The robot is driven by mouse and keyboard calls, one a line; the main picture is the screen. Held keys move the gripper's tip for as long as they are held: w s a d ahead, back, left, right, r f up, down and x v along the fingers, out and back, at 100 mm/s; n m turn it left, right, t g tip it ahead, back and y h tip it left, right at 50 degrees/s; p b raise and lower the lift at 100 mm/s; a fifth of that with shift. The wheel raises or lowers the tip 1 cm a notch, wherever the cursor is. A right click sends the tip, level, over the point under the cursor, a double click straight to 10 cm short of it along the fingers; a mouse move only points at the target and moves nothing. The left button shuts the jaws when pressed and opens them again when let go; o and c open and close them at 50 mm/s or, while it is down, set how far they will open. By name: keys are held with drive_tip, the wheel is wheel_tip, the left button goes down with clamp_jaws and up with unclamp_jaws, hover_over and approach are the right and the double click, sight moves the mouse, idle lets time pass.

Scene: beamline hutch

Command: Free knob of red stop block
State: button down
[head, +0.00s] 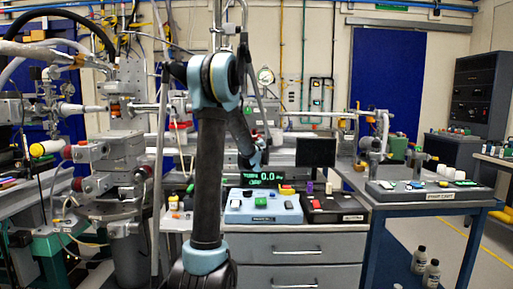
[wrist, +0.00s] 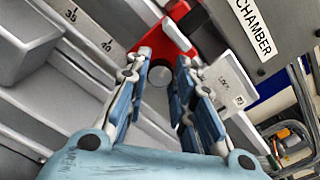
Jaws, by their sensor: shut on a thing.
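The red stop block (wrist: 172,38) shows near the top centre of the wrist view, on a grey rail with a printed scale. Its round silver knob (wrist: 159,76) faces the camera, between my fingers. My gripper (wrist: 160,60) has its two blue-and-white fingers on either side of the knob, shut on it. In the head view my arm reaches away toward the back equipment; the stop block and my fingertips cannot be made out clearly there.
A plate labelled CHAMBER (wrist: 256,38) and a pale labelled block (wrist: 220,86) stand close to the right finger. In the head view a blue control box (head: 263,207) and a black one (head: 335,208) sit on the grey drawer cabinet (head: 292,249).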

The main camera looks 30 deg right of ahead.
drive_tip(key=shift+n, duration=0.7)
drive_tip(key=shift+a, duration=0.1)
drive_tip(key=c, duration=1.4)
unclamp_jaws()
drive_tip(key=shift+o, duration=0.2)
drive_tip(key=v, duration=1.2)
drive_tip(key=shift+f, duration=0.1)
